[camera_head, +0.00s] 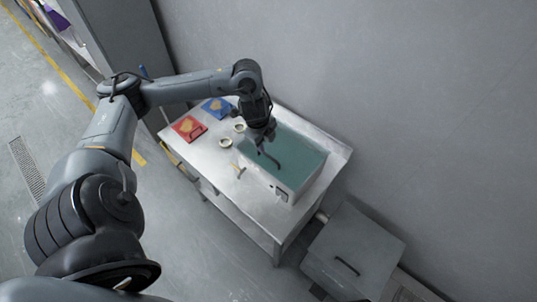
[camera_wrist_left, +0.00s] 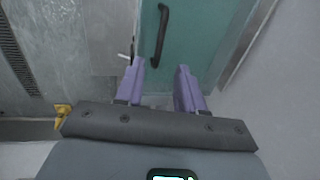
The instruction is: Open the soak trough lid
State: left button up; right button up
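A pale box with a flat teal lid (camera_head: 295,158), which I take as the soak trough, stands on the metal table; the lid lies shut. A dark bar handle (camera_head: 271,161) sits near the lid's left end, and it also shows in the left wrist view (camera_wrist_left: 160,35). My left gripper (camera_head: 262,146) hangs over that end of the lid, close to the handle. In the left wrist view its purple fingers (camera_wrist_left: 159,68) are apart with nothing between them, and the handle lies beyond their tips. Whether they touch the lid cannot be told. My right gripper is not in view.
The metal table (camera_head: 222,173) also carries a red packet (camera_head: 188,128), a blue packet (camera_head: 217,108), two small round bowls (camera_head: 226,142) and a small tan tool (camera_head: 239,171). A grey lidded bin (camera_head: 352,250) stands on the floor at right. A wall runs behind the table.

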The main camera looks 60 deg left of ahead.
aim_at(269, 156)
pick_arm(q)
jog(key=f, duration=0.2)
jog(key=w+f+b, duration=0.1)
jog(key=f, duration=0.5)
jog(key=shift+w+a, duration=0.2)
jog(key=shift+w, duration=0.05)
grip_shut()
